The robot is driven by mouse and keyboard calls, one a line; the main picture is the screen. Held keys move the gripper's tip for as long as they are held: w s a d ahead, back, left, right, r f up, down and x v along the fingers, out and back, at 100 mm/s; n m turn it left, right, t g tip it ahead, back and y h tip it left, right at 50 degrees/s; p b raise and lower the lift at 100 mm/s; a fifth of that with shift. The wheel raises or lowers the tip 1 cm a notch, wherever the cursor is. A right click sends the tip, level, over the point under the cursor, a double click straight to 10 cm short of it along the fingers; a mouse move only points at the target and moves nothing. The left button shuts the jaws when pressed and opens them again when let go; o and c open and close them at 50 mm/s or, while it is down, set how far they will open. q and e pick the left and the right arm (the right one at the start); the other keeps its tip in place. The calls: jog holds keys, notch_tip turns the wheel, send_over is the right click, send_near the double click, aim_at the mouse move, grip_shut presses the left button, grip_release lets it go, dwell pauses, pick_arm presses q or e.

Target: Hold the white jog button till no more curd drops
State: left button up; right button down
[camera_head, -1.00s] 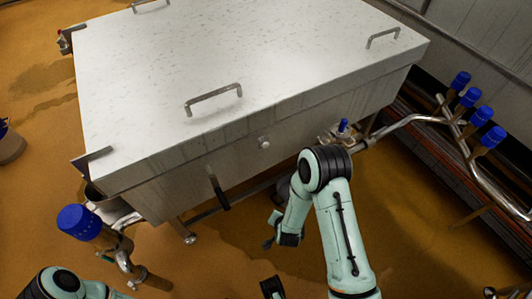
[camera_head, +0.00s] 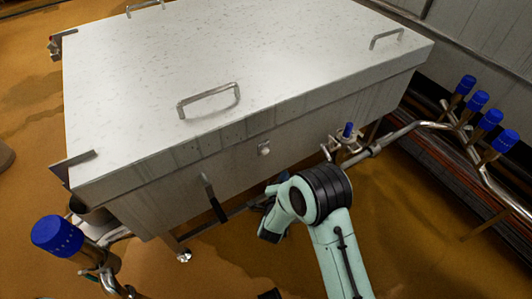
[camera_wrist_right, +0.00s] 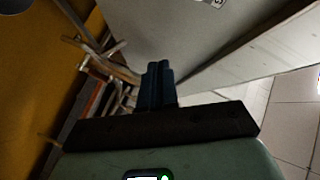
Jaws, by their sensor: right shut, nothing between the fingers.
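A small pale button (camera_head: 264,148) sits on the front wall of the large grey-white tank (camera_head: 130,85); it is the only white button-like part I see. My right gripper is low in front of that wall, below the button and apart from it, partly hidden by its own arm in the head view. In the right wrist view my right gripper (camera_wrist_right: 158,68) has its dark fingers together and empty, pointing towards a grey panel. My left gripper is out of view. No curd is visible.
A black-handled lever (camera_head: 213,200) hangs on the tank front, left of the button. A blue-capped valve (camera_head: 58,236) stands at the lower left. Pipes with several blue caps (camera_head: 477,100) run along the right. The brown floor (camera_head: 400,235) in front is open.

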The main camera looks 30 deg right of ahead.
aim_at(265, 151)
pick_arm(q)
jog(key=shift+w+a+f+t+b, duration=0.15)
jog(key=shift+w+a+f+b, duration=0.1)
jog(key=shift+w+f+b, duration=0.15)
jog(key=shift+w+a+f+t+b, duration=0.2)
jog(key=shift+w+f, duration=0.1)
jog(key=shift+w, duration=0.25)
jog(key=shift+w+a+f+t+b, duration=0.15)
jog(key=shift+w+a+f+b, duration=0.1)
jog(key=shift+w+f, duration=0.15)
pick_arm(e)
jog(key=w, duration=0.8)
jog(key=shift+w+a, duration=0.3)
jog(key=shift+a, duration=0.05)
jog(key=shift+w, duration=0.1)
dwell(0.3)
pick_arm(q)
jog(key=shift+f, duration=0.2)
pick_arm(e)
jog(key=shift+w, duration=0.3)
pick_arm(q)
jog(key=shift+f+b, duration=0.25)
jog(key=shift+b, duration=0.2)
pick_arm(e)
jog(key=shift+w+a, duration=0.1)
jog(key=shift+w, duration=0.4)
dwell(3.6)
